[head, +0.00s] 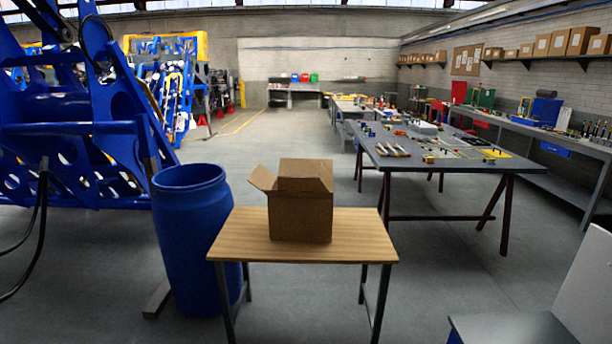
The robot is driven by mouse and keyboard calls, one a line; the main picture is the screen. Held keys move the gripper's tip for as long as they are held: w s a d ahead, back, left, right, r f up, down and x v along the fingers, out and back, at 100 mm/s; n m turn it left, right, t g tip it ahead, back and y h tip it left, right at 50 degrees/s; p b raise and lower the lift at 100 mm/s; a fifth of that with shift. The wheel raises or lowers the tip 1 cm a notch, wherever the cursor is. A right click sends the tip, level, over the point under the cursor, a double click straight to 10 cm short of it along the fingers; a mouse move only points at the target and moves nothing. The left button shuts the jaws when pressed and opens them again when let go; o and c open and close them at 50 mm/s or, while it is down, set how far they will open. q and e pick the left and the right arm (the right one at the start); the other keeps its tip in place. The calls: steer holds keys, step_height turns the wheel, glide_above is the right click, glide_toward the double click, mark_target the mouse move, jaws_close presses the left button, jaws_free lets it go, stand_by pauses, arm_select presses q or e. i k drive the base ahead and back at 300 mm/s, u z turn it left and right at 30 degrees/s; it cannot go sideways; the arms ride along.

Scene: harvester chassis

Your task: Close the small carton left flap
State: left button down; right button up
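A small brown carton (301,216) stands upright on a small wooden-topped table (350,238) straight ahead. Its left flap (263,179) sticks up and outward to the left from the top edge. Another flap stands up at the back (306,168), and a flap or panel shows along the front top edge. The inside of the carton is hidden from this angle. Neither of my grippers shows in the head view.
A blue barrel (188,265) stands close to the table's left side. Large blue machinery (75,128) fills the left. A long grey workbench (440,160) with tools stands behind on the right. A grey-white object (585,290) is at the lower right. Open floor lies right of the table.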

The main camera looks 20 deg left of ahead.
mark_target(324, 176)
steer(key=u, duration=0.85)
steer(key=i, duration=0.8)
